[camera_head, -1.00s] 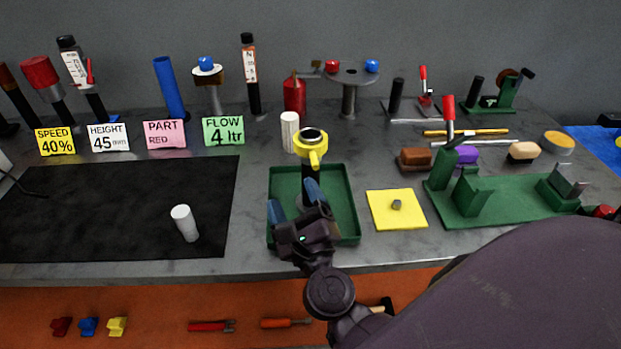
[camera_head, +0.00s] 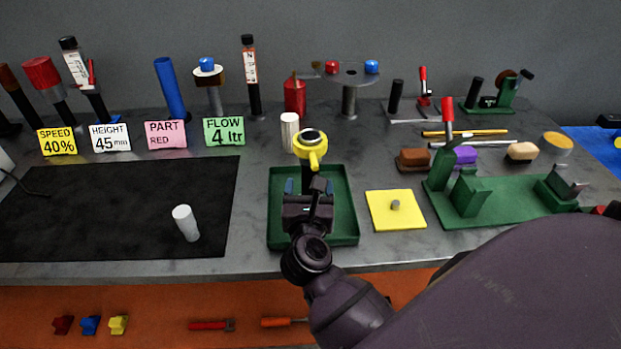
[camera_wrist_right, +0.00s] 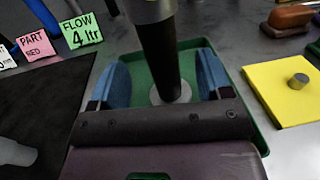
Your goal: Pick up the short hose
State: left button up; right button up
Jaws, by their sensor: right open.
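No thing in view can be told for sure as the short hose. My right gripper (camera_head: 309,186) is open above the green tray, with one blue finger on each side of a dark post (camera_wrist_right: 158,55). The post stands on a pale round foot in the tray, with gaps to both fingers in the right wrist view. A yellow ring-shaped piece (camera_head: 311,150) with a dark rim sits on top of the post. My left gripper is out of view.
The green tray (camera_head: 350,228) has low walls around the gripper. A yellow plate (camera_head: 381,212) with a grey peg and a green fixture (camera_head: 510,208) lie to the right. The black mat (camera_head: 90,215) is mostly clear. Sign cards and several upright tools line the back.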

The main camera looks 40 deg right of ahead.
aim_at(309, 179)
jog(key=shift+x, duration=2.6)
grip_shut()
